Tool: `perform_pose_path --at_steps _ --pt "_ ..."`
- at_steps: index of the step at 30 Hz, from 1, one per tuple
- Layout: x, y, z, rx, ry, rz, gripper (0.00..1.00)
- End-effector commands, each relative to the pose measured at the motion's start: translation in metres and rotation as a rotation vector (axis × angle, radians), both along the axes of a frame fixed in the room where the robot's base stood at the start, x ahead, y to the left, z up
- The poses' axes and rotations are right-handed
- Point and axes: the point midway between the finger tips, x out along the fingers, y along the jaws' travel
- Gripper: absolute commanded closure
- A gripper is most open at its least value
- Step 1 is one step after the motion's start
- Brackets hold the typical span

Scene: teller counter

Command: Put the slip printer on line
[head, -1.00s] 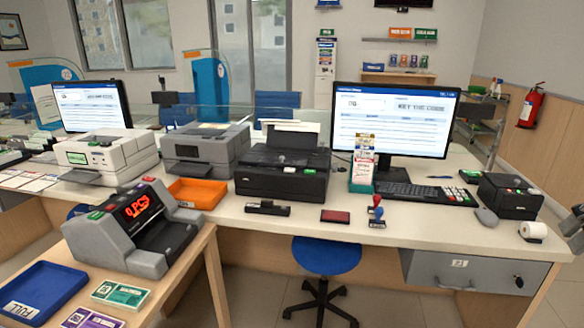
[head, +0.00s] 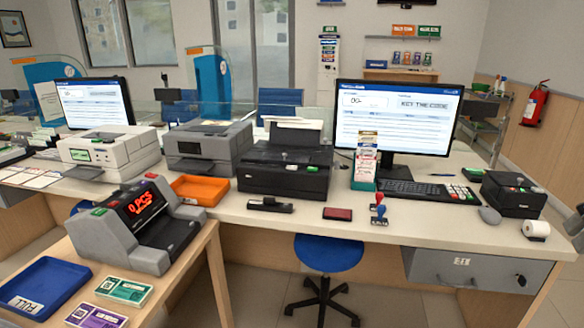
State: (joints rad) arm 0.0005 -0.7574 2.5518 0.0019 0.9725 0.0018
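Several printer-like machines stand on the counter; no readable label tells which is the slip printer. A black printer (head: 270,178) with a raised rear flap and a small green mark on its front stands in the middle. A grey printer (head: 190,147) stands to its left, and a white one (head: 92,155) with a lit green display is farther left. A small black box-shaped device (head: 508,196) sits at the right, behind a paper roll (head: 536,229). A dark grey piece, likely my gripper (head: 575,223), just enters at the right edge, apart from these machines; its fingers cannot be made out.
A monitor (head: 398,112) reads "KEY THE CODE", with a keyboard (head: 425,191) before it. A card holder (head: 363,178), stamps (head: 378,208) and an orange tray (head: 200,190) crowd the counter (head: 330,228). A blue stool (head: 328,252) stands in front. A banknote counter (head: 145,225) occupies the near-left table.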

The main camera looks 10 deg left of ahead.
Motion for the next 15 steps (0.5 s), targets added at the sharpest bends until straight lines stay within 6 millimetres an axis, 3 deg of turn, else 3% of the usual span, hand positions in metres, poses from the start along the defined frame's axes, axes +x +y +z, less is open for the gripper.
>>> perform_pose_path --at_steps 1,5,6,15 --pt "0.0 0.0 0.0 0.0 0.0 0.0 0.75" --pt "0.0 0.0 0.0 0.0 0.0 0.0 0.98" --pt "0.0 0.0 0.0 0.0 0.0 0.0 1.0" --pt "0.0 0.0 0.0 0.0 0.0 0.0 1.0"
